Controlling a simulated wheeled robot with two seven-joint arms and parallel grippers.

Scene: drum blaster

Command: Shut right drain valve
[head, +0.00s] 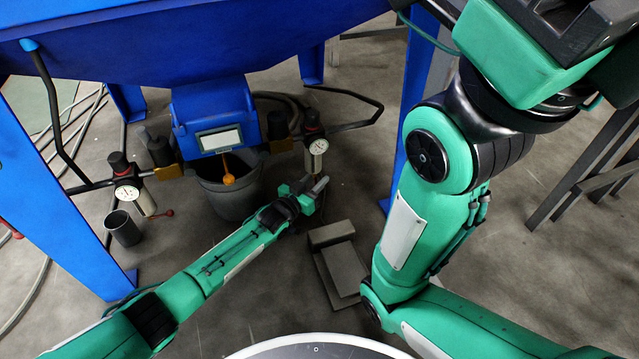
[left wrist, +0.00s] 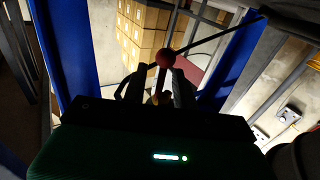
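The right drain valve sits by the right filter unit with its round gauge (head: 316,147) under the blue hopper, and its body is partly hidden in the head view. In the left wrist view a red ball knob (left wrist: 165,58) on a thin lever shows between the two dark fingers of my left gripper (left wrist: 157,88). The fingers look spread, with the knob near their tips; I cannot tell whether they touch it. In the head view my left gripper (head: 316,185) is just below the gauge. My right arm stands bent at the right, its fingers out of view.
A grey bucket (head: 231,196) stands under the blue hopper (head: 200,40). A second gauge (head: 127,194) and red-knobbed lever (head: 167,213) are at the left, above a small dark cup (head: 123,228). A grey pedal block (head: 340,262) lies on the floor. Blue legs flank the area.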

